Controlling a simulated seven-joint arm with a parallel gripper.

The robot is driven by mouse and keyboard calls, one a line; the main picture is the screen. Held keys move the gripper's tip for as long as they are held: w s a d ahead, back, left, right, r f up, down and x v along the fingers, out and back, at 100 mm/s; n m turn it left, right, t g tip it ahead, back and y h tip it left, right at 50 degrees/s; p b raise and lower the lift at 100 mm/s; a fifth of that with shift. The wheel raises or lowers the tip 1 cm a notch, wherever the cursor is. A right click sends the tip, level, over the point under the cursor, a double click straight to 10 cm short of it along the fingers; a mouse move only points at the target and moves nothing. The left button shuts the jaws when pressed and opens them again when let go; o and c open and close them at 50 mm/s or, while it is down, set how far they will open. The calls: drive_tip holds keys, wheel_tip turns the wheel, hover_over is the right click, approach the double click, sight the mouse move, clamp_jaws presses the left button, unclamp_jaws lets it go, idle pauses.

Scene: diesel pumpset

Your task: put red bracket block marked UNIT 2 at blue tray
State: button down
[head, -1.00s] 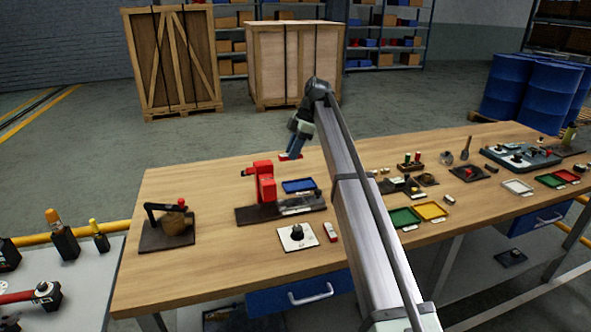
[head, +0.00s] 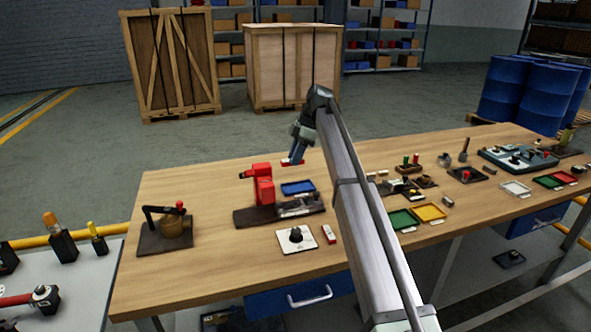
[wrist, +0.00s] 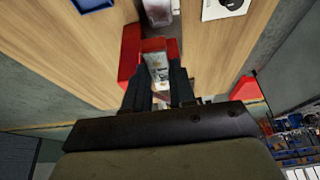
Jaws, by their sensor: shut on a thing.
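My gripper (head: 297,149) is shut on a small red block (head: 292,162), held in the air just behind and above the blue tray (head: 298,187) in the head view. In the wrist view the held block (wrist: 157,66) shows a pale, marked face between my dark fingers (wrist: 160,92); the marking is too blurred to read. The blue tray looks empty and lies on the wooden bench. A corner of it shows at the top left of the wrist view (wrist: 93,5).
A red vise-like machine (head: 263,184) on a dark base (head: 243,216) stands left of the tray. A white plate with a black knob (head: 296,240) and a red-and-white block (head: 329,234) lie in front. Green (head: 404,220) and yellow (head: 429,212) trays lie to the right.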

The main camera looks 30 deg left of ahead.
drive_tip(key=w+a+f, duration=0.2)
drive_tip(key=w+f, duration=0.6)
drive_tip(key=f, duration=0.1)
hover_over(297, 189)
drive_tip(key=w, duration=0.1)
drive_tip(key=shift+d+f, duration=0.45)
drive_tip(key=shift+f, duration=0.2)
drive_tip(key=shift+f, duration=0.15)
drive_tip(key=shift+f, duration=3.5)
drive_tip(key=shift+f, duration=0.3)
drive_tip(key=c, duration=0.8)
unclamp_jaws()
drive_tip(key=shift+c, duration=0.2)
